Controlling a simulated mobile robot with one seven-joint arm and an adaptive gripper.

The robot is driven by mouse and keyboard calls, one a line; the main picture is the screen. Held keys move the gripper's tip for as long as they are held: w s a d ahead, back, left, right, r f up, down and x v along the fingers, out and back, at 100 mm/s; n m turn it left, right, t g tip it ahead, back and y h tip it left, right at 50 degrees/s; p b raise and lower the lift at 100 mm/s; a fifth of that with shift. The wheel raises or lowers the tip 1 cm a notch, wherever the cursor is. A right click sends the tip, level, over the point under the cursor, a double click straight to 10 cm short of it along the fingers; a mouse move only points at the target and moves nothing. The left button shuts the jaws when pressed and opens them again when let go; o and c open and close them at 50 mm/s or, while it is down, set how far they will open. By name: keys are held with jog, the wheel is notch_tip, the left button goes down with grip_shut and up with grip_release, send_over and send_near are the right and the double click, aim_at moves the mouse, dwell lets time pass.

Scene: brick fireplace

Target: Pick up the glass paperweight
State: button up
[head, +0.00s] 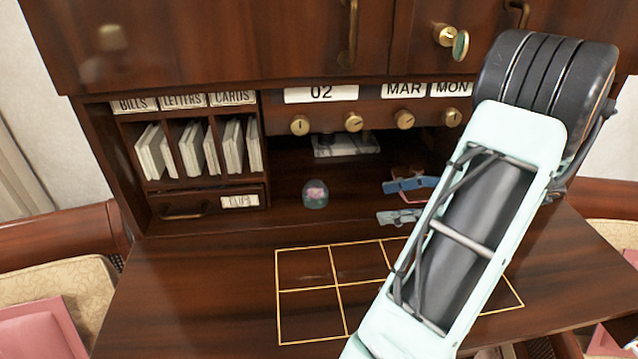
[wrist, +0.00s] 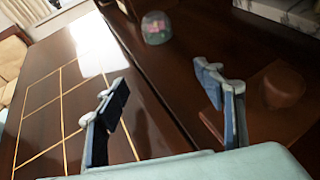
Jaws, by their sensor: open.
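The glass paperweight (head: 315,194), a small clear dome with a pink shape inside, sits on the dark desk surface inside the open compartment. In the wrist view the paperweight (wrist: 156,28) is beyond the fingertips, near the top middle. My gripper (head: 384,202) is to its right in the head view, with its blue-grey fingers pointing towards it. The wrist view shows my gripper (wrist: 165,85) open, with dark wood between the fingers. The fingers do not touch the paperweight. My arm hides part of the desk at right.
Card slots (head: 190,150) and a small drawer (head: 208,203) flank the compartment at left. A marble-like block (head: 346,146) lies behind the paperweight. A shelf with brass knobs (head: 354,122) hangs above. The front desktop, with a gold-lined grid (head: 310,288), looks clear.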

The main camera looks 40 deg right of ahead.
jog(key=shift+w+d, duration=0.15)
jog(key=shift+w, duration=0.15)
send_near(315, 193)
jog(key=w+f, duration=0.2)
jog(key=w, duration=0.1)
jog(key=w+a+f+p, duration=0.1)
jog(key=w+f, duration=0.1)
jog(key=shift+w, duration=0.1)
jog(key=shift+x, duration=2.65)
jog(key=shift+r, duration=0.1)
jog(key=c, duration=1.5)
